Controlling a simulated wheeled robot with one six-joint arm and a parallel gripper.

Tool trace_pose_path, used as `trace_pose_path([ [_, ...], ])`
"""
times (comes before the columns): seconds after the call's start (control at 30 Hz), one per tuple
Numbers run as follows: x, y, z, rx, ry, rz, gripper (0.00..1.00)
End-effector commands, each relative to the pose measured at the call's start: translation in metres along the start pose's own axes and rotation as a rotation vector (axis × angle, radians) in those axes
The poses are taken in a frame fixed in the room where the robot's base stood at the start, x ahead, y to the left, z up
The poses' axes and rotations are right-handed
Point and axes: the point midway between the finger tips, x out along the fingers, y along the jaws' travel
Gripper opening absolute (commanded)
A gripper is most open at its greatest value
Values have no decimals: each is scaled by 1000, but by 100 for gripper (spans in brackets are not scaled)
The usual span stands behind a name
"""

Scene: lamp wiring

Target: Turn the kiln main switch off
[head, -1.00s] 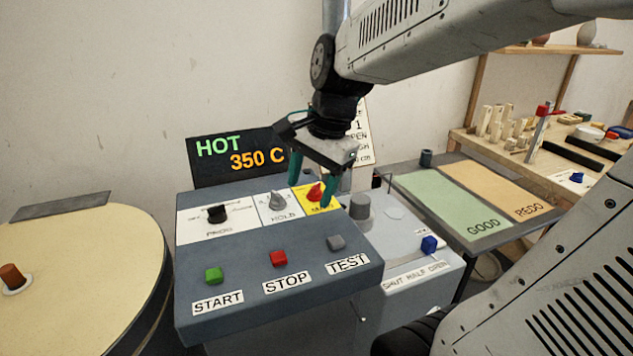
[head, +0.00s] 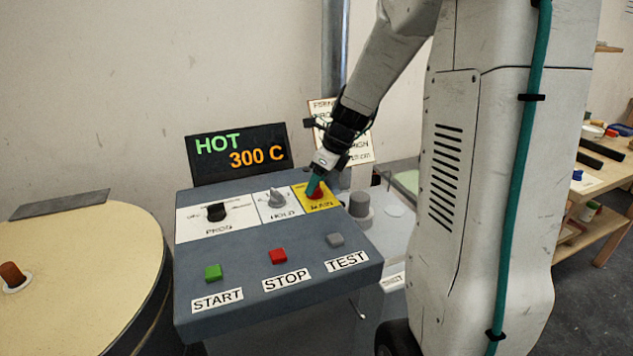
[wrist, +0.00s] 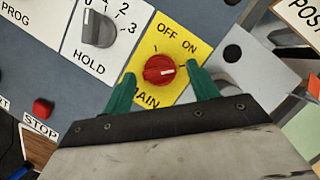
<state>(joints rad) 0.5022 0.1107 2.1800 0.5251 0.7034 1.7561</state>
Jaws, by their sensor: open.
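The main switch is a red knob (wrist: 156,70) on a yellow plate (wrist: 146,98) marked OFF and ON. In the wrist view its white mark points right, toward the tick on the ON side. In the head view the red knob (head: 319,194) is partly covered by my fingers. My gripper (wrist: 161,72) is open, with one green finger on each side of the knob. In the wrist view a small gap seems to show at each side; contact cannot be told. My gripper (head: 314,186) comes down tilted onto the panel in the head view.
The HOLD knob (head: 276,199) sits just left of the yellow plate, and the PROG knob (head: 216,212) further left. Green START (head: 213,273), red STOP (head: 278,256) and grey TEST (head: 335,240) buttons are in front. The display (head: 238,153) reads HOT 300 C.

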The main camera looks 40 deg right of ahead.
Motion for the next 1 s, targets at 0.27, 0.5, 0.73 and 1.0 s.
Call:
trace_pose_path([
  [0.27,9,0,0,-2,1,0,59],
  [0.5,9,0,0,-2,1,0,23],
  [0.73,9,0,0,-5,1,1,14],
  [1.0,8,-1,0,-77,0,30,14],
])
